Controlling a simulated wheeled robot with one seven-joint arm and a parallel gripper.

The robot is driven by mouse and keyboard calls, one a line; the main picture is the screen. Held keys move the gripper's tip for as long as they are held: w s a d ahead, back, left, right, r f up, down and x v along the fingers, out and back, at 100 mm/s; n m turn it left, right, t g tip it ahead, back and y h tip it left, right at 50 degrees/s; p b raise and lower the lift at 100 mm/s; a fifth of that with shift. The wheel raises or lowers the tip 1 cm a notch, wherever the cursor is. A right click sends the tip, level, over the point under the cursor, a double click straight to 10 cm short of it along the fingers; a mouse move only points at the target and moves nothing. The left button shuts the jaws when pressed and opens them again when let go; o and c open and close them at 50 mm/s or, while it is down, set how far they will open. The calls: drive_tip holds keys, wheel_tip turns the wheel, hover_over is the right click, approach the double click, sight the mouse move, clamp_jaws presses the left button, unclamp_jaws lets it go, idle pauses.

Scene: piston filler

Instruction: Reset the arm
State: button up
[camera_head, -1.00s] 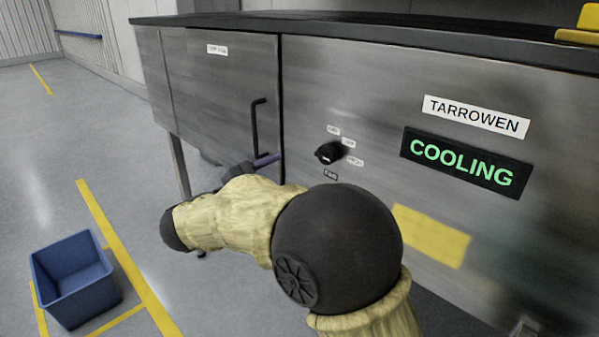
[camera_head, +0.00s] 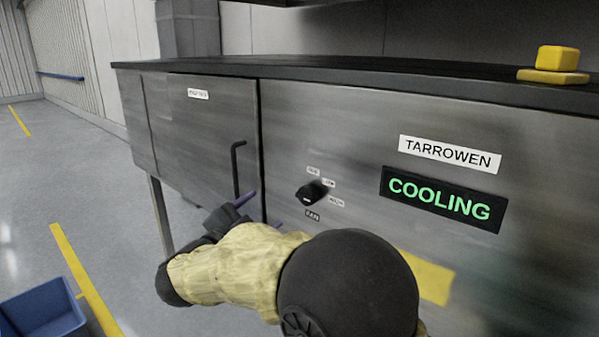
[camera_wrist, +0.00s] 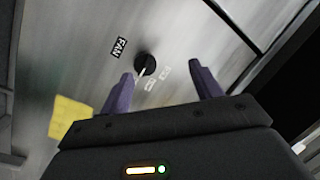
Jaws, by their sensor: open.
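My arm with its yellow cover and black joints reaches in front of the steel machine (camera_head: 350,130) in the head view. My gripper (camera_head: 262,210) is in front of the panel, left of and below the black fan knob (camera_head: 312,193). In the wrist view my gripper (camera_wrist: 163,85) has its two purple fingers spread apart with nothing between them. The fan knob (camera_wrist: 145,64) shows there beyond the fingers, nearer the left one, apart from them as far as I can tell.
A door with a black handle (camera_head: 236,168) is left of the knob. A display reading COOLING (camera_head: 442,200) and a TARROWEN label (camera_head: 450,154) are to the right. A yellow button (camera_head: 557,60) stands on the machine top. A blue bin (camera_head: 42,312) is on the floor at lower left.

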drive_tip(key=w+d+f+n+y, duration=0.3)
drive_tip(key=w+d+n+y, duration=0.1)
drive_tip(key=w+n+y, duration=0.15)
drive_tip(key=s+d+f+n+g+y, duration=0.4)
drive_tip(key=s+d+f+n+g, duration=0.4)
drive_tip(key=d+f, duration=0.5)
drive_tip(key=s+d+f+g+h, duration=0.1)
drive_tip(key=s+d+f+g, duration=0.3)
drive_tip(key=s, duration=0.4)
drive_tip(key=s+d+f+g+h, duration=0.1)
drive_tip(key=s+d+f+g, duration=0.1)
drive_tip(key=s+d+f, duration=0.5)
drive_tip(key=a+p+v, duration=0.1)
drive_tip(key=p+v, duration=0.7)
drive_tip(key=v, duration=0.3)
drive_tip(key=shift+w+a+p, duration=0.15)
drive_tip(key=shift+w+p, duration=0.2)
